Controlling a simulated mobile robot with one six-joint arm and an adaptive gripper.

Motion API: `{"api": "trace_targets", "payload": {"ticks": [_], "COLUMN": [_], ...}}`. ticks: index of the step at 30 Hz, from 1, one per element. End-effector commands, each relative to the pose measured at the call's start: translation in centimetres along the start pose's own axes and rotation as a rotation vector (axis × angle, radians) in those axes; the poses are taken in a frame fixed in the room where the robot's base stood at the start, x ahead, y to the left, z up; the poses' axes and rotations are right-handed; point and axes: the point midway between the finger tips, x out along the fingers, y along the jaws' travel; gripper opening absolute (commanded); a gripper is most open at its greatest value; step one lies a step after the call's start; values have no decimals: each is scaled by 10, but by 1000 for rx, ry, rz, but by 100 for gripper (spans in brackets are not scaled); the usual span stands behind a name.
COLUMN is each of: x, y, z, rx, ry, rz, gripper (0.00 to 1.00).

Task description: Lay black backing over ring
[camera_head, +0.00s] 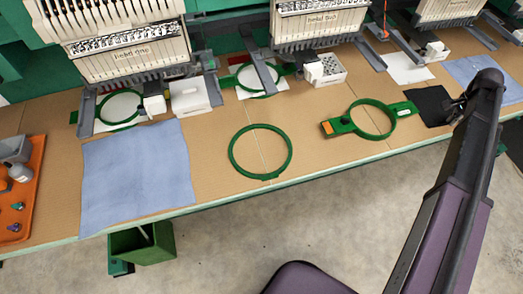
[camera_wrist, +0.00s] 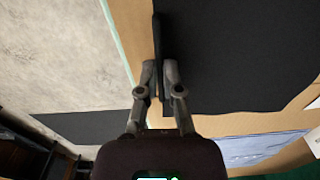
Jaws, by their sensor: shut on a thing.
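The black backing (camera_head: 432,105) is a dark sheet at the table's right side, mostly flat near the front edge. My gripper (camera_head: 456,108) is at its right side, partly hidden by my arm. In the wrist view my gripper (camera_wrist: 159,72) is shut on an edge of the black backing (camera_wrist: 240,50), which stands up in a thin fold between the fingers. A plain green ring (camera_head: 233,162) lies flat and empty at the middle of the table. A second green ring with side brackets (camera_head: 352,118) lies between it and the backing.
A blue cloth (camera_head: 138,175) lies at the left, another (camera_head: 480,75) at the right. An orange tray (camera_head: 28,190) holds small items. Embroidery machine heads (camera_head: 125,58) line the back, with white boxes (camera_head: 325,70) beneath. Bare table surrounds the plain ring.

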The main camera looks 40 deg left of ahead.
Motion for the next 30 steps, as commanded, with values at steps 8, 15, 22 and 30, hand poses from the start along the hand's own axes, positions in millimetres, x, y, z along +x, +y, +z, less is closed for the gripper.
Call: {"api": "trace_targets", "payload": {"ticks": [8,15,22,30], "x": [-16,-29,-42,-50], "y": [0,0,0,0], "z": [0,0,0,0], "rx": [0,0,0,0], "ry": [0,0,0,0], "rz": [0,0,0,0], "gripper": [0,0,0,0]}}
